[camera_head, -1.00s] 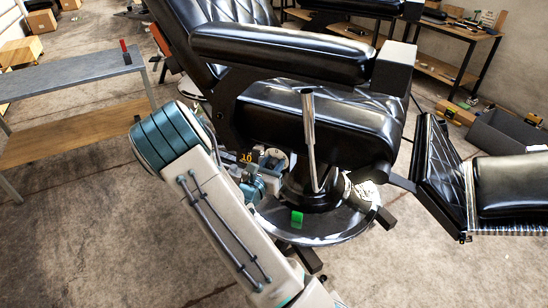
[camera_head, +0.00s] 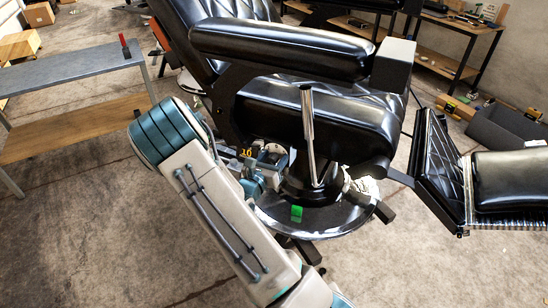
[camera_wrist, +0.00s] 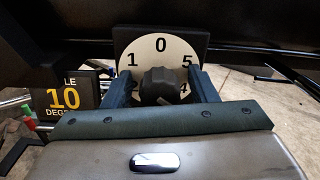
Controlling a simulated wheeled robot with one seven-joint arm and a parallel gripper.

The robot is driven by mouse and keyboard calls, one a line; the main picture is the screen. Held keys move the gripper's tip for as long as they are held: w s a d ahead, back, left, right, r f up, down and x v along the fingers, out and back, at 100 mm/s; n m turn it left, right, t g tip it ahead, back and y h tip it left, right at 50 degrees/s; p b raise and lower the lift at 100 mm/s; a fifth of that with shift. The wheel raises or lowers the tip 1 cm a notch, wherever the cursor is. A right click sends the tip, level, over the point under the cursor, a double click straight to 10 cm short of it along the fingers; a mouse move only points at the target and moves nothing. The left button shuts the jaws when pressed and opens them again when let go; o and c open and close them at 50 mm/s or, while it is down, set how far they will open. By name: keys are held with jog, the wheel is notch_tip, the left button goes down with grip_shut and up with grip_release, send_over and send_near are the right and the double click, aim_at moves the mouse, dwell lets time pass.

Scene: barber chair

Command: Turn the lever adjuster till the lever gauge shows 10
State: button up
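A dark ribbed knob (camera_wrist: 160,86) sits in front of a round white dial (camera_wrist: 160,56). The numerals 0, 5 and 1 show clearly; 2 and 4 are partly covered. My gripper (camera_wrist: 163,88) has one finger on each side of the knob, with strips of dial showing between knob and fingers. A black plaque (camera_wrist: 66,98) left of the dial shows a yellow 10 with cut-off words. In the head view, the plaque (camera_head: 246,153) and dial (camera_head: 272,154) sit low beside the chair, partly behind my arm. A silver lever (camera_head: 308,130) stands on the chair base, tilted slightly.
The black barber chair's armrest (camera_head: 285,50) and seat overhang the dial area. A round base plate (camera_head: 320,222) with a green tag (camera_head: 297,213) lies below. A grey table (camera_head: 75,80) stands at left, a footrest (camera_head: 510,185) at right. The front floor is open.

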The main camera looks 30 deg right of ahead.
jog(key=v, duration=1.3)
jog(key=shift+s+a, duration=0.25)
jog(key=shift+a, duration=0.05)
